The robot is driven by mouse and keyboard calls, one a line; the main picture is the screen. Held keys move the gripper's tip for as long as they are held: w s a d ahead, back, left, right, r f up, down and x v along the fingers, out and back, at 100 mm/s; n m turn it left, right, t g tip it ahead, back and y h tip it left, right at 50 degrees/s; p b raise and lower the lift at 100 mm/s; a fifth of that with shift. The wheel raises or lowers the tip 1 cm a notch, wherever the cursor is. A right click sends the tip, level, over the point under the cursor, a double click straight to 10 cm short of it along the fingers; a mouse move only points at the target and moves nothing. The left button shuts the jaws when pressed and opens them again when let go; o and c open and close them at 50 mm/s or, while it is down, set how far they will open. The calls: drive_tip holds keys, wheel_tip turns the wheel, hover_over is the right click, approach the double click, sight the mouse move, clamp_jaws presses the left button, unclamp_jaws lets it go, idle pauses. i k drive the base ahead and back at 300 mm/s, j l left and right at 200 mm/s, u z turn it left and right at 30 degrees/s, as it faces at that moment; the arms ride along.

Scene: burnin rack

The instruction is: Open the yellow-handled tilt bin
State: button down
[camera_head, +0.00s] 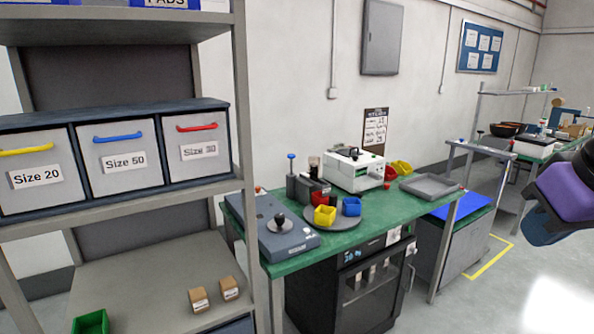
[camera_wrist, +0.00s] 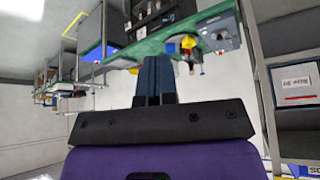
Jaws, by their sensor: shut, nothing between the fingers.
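The tilt bin with the yellow handle, labelled Size 20 (camera_head: 30,198), is at the left edge of the head view, on the middle shelf of the rack. Its yellow handle (camera_head: 27,150) runs across the top of its grey front, and the front looks closed and flush with its neighbours. My gripper shows in the wrist view (camera_wrist: 155,78), with its dark fingers together and nothing between them. It is well away from the bins.
Beside it are the blue-handled Size 50 bin (camera_head: 124,163) and a red-handled bin (camera_head: 195,150). Below, the lower shelf holds small cardboard boxes (camera_head: 229,289) and a green bin (camera_head: 90,322). A green-topped bench (camera_head: 345,242) with equipment stands right of the rack post.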

sight(71, 188)
drive_tip(key=u, duration=1.65)
drive_tip(key=i, duration=0.3)
drive_tip(key=j, duration=0.05)
